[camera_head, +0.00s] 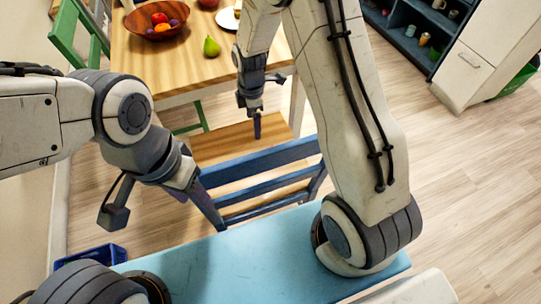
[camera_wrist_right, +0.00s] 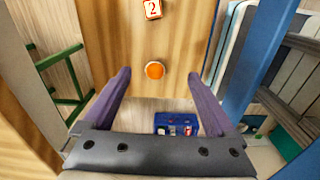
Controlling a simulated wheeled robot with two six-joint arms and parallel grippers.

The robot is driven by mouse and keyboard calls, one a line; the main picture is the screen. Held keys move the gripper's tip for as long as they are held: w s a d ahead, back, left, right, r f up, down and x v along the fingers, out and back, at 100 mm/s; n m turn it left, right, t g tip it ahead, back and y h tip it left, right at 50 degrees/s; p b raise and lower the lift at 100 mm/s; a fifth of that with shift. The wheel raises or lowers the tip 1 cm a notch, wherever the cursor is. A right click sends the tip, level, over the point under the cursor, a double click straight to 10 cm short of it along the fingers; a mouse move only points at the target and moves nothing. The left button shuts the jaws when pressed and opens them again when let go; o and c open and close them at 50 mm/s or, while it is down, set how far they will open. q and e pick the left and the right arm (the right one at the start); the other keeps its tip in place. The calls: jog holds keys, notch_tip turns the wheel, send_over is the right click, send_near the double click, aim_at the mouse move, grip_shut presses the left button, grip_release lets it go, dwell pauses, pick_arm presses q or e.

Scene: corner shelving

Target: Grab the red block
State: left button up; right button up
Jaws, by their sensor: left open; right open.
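A small cube-like block (camera_wrist_right: 152,9) with a pale face, a red digit 2 and reddish edges sits at the top of the right wrist view on a wooden surface. It is partly cut off, and I cannot make it out in the head view. No plain red block shows. My right gripper (camera_head: 257,125) is open above the wooden seat of a blue chair. Its two purple fingers also show in the right wrist view (camera_wrist_right: 158,73), apart and with nothing held; the block is beyond them. My left gripper (camera_head: 192,200) is open and empty near the blue chair back.
An orange ball (camera_wrist_right: 154,70) lies on the wooden surface, nearer than the block. The blue chair's back (camera_head: 262,165) stands before the table (camera_head: 190,68), which holds a fruit bowl (camera_head: 156,32) and a pear (camera_head: 211,46). A blue crate (camera_wrist_right: 177,124) is on the floor.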

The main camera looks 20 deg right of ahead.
jog(key=w+d+f+n, duration=0.1)
jog(key=d+f, duration=0.1)
jog(key=f, duration=0.2)
jog(key=w+d+f+n+b, duration=0.1)
jog(key=d+f, duration=0.1)
jog(key=f, duration=0.2)
jog(key=d+f+n+b, duration=0.1)
jog(key=d+f, duration=0.2)
jog(key=f, duration=0.2)
jog(key=shift+w+f, duration=0.1)
jog(key=shift+w, duration=0.3)
notch_tip(320, 180, down, 4)
jog(key=shift+r+b, duration=0.1)
jog(key=shift+b, duration=0.3)
jog(key=shift+d+f+b, duration=0.15)
jog(key=shift+f+b, duration=0.3)
jog(key=shift+f, duration=2.75)
pick_arm(q)
notch_tip(320, 180, down, 5)
pick_arm(e)
jog(key=c, duration=1.4)
